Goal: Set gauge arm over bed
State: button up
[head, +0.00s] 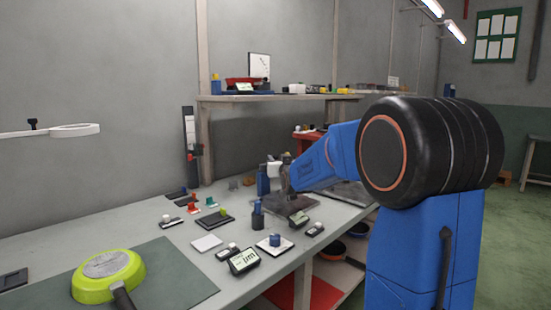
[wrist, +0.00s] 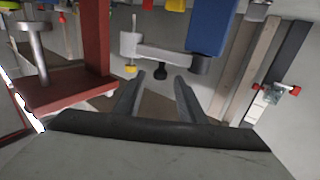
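The gauge arm (wrist: 165,53), a pale bar, reaches left from a blue post (wrist: 208,27) in the wrist view. A black knob (wrist: 160,73) sits at its middle and a yellow-tipped spindle (wrist: 130,65) at its left end. My gripper (wrist: 160,79) is open, its two dark fingers apart on either side of the knob's line; I cannot tell whether they touch it. In the head view, the gripper end (head: 287,177) is small and dark, near a blue post (head: 263,181) and above a dark base plate (head: 289,206). I cannot tell which surface is the bed.
Several small gauges and blocks crowd the bench (head: 150,230) near the arm. A red stand (wrist: 85,85) is close left in the wrist view. A shelf (head: 285,98) runs behind.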

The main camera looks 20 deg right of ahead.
aim_at(276, 157)
jog(key=shift+x, duration=2.15)
jog(key=shift+c, duration=0.5)
grip_shut()
